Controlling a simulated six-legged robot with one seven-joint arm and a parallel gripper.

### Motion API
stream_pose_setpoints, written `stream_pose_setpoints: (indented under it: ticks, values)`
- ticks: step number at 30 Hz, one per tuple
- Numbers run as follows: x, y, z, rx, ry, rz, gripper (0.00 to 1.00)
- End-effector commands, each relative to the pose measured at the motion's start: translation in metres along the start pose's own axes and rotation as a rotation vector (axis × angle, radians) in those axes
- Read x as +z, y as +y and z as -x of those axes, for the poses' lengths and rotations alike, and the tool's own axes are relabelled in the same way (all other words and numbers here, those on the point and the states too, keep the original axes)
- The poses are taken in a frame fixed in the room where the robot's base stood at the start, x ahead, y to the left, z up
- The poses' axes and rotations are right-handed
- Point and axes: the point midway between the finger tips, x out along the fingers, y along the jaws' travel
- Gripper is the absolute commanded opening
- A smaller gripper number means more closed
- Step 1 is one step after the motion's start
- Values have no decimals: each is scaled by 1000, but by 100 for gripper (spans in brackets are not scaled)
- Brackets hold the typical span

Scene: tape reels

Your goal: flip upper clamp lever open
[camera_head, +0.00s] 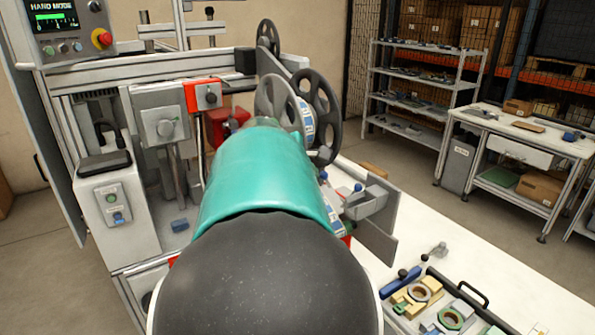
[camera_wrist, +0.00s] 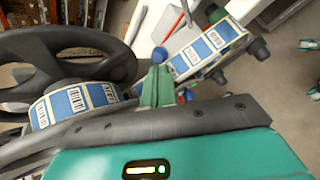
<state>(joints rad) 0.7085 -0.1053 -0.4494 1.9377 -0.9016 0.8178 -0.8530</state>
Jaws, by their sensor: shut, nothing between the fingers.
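My gripper (camera_wrist: 155,88) shows in the wrist view as green fingers held together, with nothing seen between them. In the head view my teal and black arm hides it. In the wrist view a black reel (camera_wrist: 85,45) with a label roll (camera_wrist: 75,103) is left of the fingers, and a strip of blue-and-white labels (camera_wrist: 208,52) runs to the right. A blue knob (camera_wrist: 187,94) lies just right of the fingertips; I cannot tell whether it belongs to the upper clamp lever. In the head view, blue-tipped levers (camera_head: 357,187) show right of my arm.
The machine (camera_head: 130,200) stands left of my arm, with a control screen (camera_head: 55,20) above. Black reels (camera_head: 325,110) stand behind my arm. A tray of parts (camera_head: 440,305) lies on the white table (camera_head: 540,290) at the lower right. Shelves (camera_head: 425,90) stand at the back.

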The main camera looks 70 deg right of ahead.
Motion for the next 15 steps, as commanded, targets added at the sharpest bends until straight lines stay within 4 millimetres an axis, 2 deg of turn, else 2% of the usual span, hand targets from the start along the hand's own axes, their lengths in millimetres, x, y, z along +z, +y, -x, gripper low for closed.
stream_pose_setpoints:
  ticks: [15]
  values:
    - [5, 9, 9, 1, 0, -1, 0]
